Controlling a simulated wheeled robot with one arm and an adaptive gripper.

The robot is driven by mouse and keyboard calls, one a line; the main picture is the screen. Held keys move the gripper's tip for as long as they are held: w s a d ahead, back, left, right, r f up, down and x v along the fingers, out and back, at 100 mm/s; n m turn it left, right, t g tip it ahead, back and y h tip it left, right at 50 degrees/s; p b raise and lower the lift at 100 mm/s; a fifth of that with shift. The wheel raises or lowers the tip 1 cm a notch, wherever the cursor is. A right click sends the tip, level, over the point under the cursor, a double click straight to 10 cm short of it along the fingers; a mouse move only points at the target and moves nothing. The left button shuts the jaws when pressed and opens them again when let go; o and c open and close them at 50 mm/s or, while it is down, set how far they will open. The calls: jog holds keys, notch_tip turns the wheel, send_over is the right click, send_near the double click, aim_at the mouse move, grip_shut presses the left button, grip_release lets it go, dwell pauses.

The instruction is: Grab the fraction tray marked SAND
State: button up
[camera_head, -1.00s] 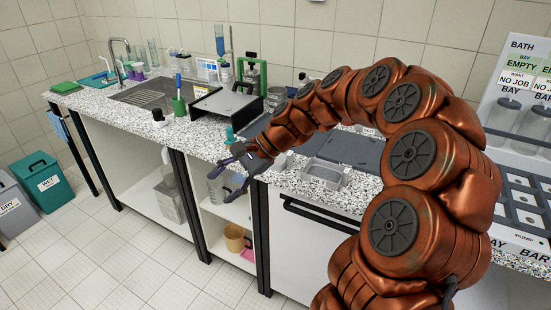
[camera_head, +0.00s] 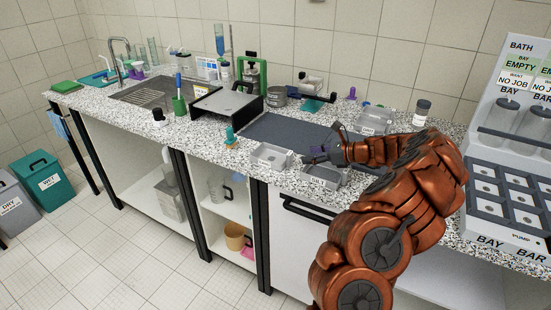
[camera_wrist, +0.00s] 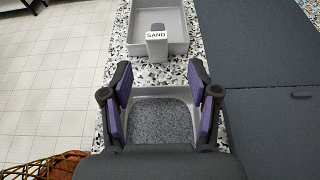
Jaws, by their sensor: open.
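The SAND tray (camera_wrist: 160,28) is a grey open tray with a raised front tab reading SAND, at the top middle of the wrist view. In the head view it appears to be the grey tray (camera_head: 270,157) near the counter's front edge, left of my gripper. My gripper (camera_wrist: 160,92) is open with purple-padded fingers spread, apart from the SAND tray. A second grey tray (camera_wrist: 158,118) shows below and between the fingers. In the head view my gripper (camera_head: 308,158) is over the counter beside this tray (camera_head: 322,177), whose label seems to read SILT.
A dark mat (camera_head: 285,133) lies behind the trays. Another grey tray (camera_head: 372,122) stands further back, near a dark-capped jar (camera_head: 422,112). A small teal-topped object (camera_head: 230,137) stands left of the SAND tray. The BATH/BAY rack (camera_head: 510,190) is at right.

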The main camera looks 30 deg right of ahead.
aim_at(292, 155)
jog(key=shift+a+r+p+x, duration=0.15)
jog(key=shift+p+x, duration=0.4)
jog(key=shift+x, duration=1.1)
jog(key=shift+a+r+p+x, duration=0.1)
jog(key=shift+p+x, duration=0.4)
jog(key=shift+x, duration=1.2)
jog(key=shift+c, duration=0.4)
grip_shut()
